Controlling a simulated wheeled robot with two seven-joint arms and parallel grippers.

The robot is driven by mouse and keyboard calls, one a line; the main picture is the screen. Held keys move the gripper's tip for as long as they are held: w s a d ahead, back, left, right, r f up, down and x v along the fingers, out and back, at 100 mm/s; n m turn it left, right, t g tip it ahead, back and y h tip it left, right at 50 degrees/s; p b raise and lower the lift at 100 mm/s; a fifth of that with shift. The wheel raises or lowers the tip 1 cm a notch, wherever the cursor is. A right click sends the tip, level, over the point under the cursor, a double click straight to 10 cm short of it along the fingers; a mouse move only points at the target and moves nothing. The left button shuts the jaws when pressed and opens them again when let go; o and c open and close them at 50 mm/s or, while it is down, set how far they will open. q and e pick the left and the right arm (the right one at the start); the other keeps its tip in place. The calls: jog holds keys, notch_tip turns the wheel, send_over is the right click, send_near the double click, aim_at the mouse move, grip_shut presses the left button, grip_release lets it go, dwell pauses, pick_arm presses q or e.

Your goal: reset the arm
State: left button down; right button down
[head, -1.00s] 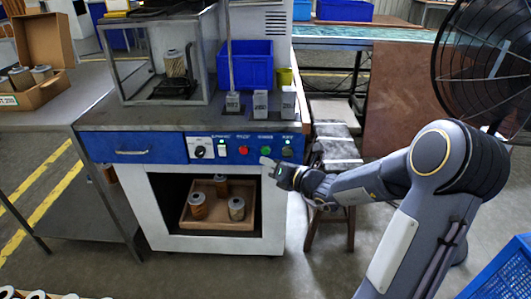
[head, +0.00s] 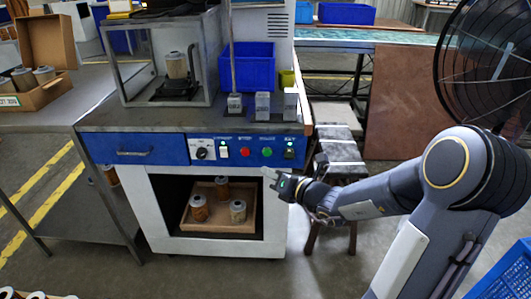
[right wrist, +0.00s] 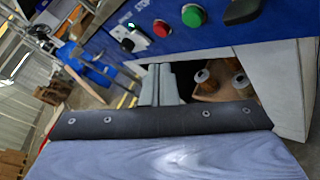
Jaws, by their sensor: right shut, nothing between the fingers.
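My right gripper (head: 270,174) is in front of the white and blue test cabinet (head: 130,151), just below its control panel and near the right edge of the open lower bay. In the right wrist view its two grey fingers (right wrist: 160,84) are together with nothing between them. The forearm reaches in from the right, roughly level. The panel carries a red button (head: 245,152), a green button (head: 267,152) and a dark switch (head: 289,153). The red button (right wrist: 161,28) and green button (right wrist: 193,15) also show in the right wrist view. My left gripper is out of view.
A wooden tray (head: 222,227) with 3 cartridges sits in the lower bay. A clear case (head: 140,62) holding a cartridge, a blue bin (head: 247,70) and small grey blocks stand on top. A stool (head: 335,145) and black fan (head: 490,70) are to the right.

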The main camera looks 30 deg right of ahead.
jog(key=s+a+r+n+g+y, duration=0.3)
jog(key=s+a+n, duration=0.3)
jog(key=a+n, duration=0.3)
jog(key=s+a+r+n+g+y, duration=0.25)
jog(key=s+a+n, duration=0.35)
jog(key=n, duration=0.5)
jog(key=s+d+f+n+g+h, duration=0.1)
jog(key=s+f+n+g+h, duration=0.15)
jog(key=s+n, duration=0.55)
jog(key=s+d+f+n+g+h, duration=0.2)
jog(key=s+f+n+h, duration=0.15)
jog(key=s+n, duration=0.45)
notch_tip(320, 180, up, 25)
jog(key=w+n+p, duration=0.1)
jog(key=n+p, duration=0.2)
jog(key=p, duration=2.2)
jog(key=shift+w+d+p, duration=0.15)
jog(key=shift+d+p, duration=0.1)
jog(key=shift+p, duration=0.1)
jog(key=shift+f, duration=0.1)
jog(key=c, duration=2.1)
grip_release()
jog(key=shift+c, duration=0.2)
